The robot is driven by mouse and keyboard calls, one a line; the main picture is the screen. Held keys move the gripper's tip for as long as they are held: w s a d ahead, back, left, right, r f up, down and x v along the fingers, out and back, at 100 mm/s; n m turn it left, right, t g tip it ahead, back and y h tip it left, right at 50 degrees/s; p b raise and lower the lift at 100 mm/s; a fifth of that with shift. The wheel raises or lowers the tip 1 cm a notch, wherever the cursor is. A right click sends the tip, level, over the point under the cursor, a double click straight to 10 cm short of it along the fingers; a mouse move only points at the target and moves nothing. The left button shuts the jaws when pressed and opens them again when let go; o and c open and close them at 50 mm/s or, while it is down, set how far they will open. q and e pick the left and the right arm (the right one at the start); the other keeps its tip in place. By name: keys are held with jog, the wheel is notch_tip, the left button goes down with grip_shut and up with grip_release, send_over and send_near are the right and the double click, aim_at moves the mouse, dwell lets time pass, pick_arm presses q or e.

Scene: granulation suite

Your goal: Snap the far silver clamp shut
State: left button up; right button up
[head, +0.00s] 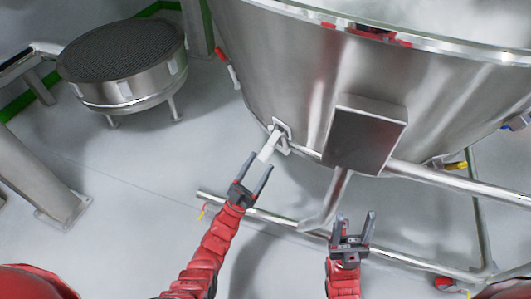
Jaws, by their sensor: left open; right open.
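A silver clamp (281,131) sits on the lower wall of the big steel vessel (290,75). Its pale lever (268,147) hangs down and to the left, angled away from the wall. My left gripper (262,161) is open, its fingertips close below the lever's lower end; I cannot tell whether they touch it. A smaller silver piece (234,77) with a red part (221,54) above it sits further up the vessel's left edge; I cannot tell whether it is another clamp. My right gripper (355,216) is open and empty, below the vessel's box.
A steel box (366,135) juts from the vessel wall. Steel frame tubes (450,181) run below the vessel, near both grippers. A round sieve unit (125,65) stands on the floor at the upper left. The floor (130,165) left of my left gripper is clear.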

aim_at(262, 161)
pick_arm(q)
jog(key=shift+x, duration=2.15)
jog(key=shift+c, duration=0.3)
grip_shut()
